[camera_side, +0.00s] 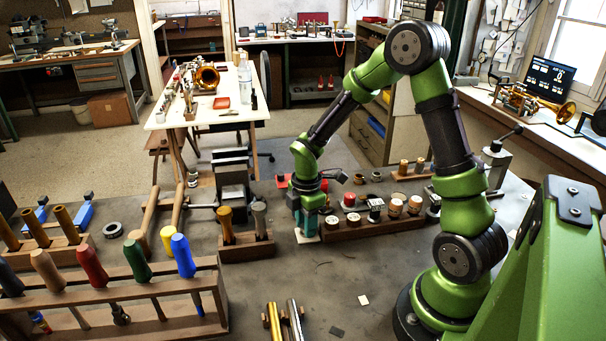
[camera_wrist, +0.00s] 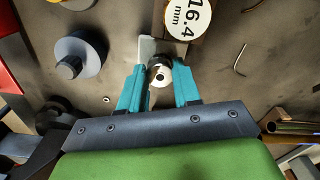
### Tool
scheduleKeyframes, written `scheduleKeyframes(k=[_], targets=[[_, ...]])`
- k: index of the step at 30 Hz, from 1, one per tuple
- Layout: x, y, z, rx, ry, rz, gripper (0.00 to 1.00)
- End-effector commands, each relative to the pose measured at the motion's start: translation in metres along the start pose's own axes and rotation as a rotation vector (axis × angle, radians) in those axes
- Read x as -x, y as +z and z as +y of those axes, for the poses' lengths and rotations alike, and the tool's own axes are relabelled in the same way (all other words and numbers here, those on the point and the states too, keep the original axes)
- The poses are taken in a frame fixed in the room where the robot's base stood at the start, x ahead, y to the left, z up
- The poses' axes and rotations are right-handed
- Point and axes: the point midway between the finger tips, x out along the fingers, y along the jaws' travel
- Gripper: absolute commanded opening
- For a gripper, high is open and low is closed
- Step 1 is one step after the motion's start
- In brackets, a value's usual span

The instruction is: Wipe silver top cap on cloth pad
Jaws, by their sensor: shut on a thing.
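My gripper (camera_side: 307,228) points down at the left end of a low wooden rack in the side view. In the wrist view its two teal fingers (camera_wrist: 158,84) are closed around a small silver cap (camera_wrist: 161,75) with a dark hole in its top. A pale flat pad (camera_wrist: 147,47) lies under and just beyond the fingertips. Its pale edge also shows below my gripper in the side view (camera_side: 305,239). Whether the cap touches the pad cannot be told. The cap is hidden by the fingers in the side view.
The wooden rack (camera_side: 372,227) with several round parts stands right of my gripper. A disc labelled 16.4 mm (camera_wrist: 187,17) is close beyond the fingers. A two-handled tool block (camera_side: 248,247) stands left; bench front is mostly clear.

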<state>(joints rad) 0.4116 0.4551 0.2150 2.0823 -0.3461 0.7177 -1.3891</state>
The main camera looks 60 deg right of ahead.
Motion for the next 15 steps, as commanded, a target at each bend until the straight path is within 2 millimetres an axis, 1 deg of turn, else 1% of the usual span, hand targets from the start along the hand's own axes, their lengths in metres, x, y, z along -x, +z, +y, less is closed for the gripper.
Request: scheduleKeyframes(k=[1,9,15], targets=[[-0.001,0.004,-0.002,-0.003,-0.004,-0.002,0.00],[-0.001,0.013,-0.005,-0.005,-0.005,-0.002,0.00],[-0.001,0.012,-0.005,-0.003,-0.005,-0.003,0.00]])
